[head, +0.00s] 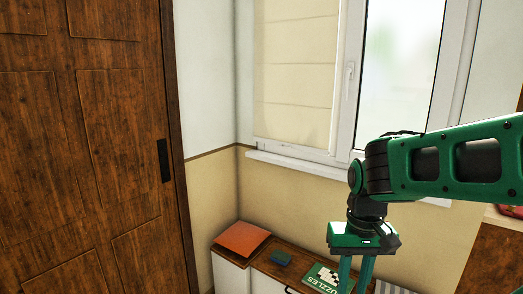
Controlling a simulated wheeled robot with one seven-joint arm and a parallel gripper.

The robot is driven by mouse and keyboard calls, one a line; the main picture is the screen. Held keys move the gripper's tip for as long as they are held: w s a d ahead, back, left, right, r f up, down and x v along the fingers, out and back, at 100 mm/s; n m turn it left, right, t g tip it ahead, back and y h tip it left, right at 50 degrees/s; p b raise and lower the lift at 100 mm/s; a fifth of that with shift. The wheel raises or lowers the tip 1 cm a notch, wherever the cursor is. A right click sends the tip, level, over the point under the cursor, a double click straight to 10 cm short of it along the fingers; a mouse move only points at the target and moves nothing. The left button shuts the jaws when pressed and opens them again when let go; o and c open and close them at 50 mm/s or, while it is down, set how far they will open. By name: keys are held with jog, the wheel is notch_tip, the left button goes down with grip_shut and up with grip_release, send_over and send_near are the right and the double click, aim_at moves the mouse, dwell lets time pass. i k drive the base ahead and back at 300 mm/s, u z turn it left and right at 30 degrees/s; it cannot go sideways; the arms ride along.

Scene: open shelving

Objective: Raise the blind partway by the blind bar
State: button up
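A cream blind (294,75) with horizontal folds hangs over the left window pane in the head view. It reaches down almost to the white sill (300,165). The blind bar is not clearly distinguishable at its lower edge. My gripper (355,283) is at the bottom of the view, right of and below the blind, well apart from it. Its green fingers point down with a gap between them, and no held object shows. The fingertips are at or past the lower edge of the picture.
A window handle (349,78) sticks out right of the blind. A brown wooden door (85,150) stands at left.

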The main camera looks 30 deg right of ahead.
aim_at(306, 129)
jog(key=i, duration=1.05)
jog(key=z, duration=0.45)
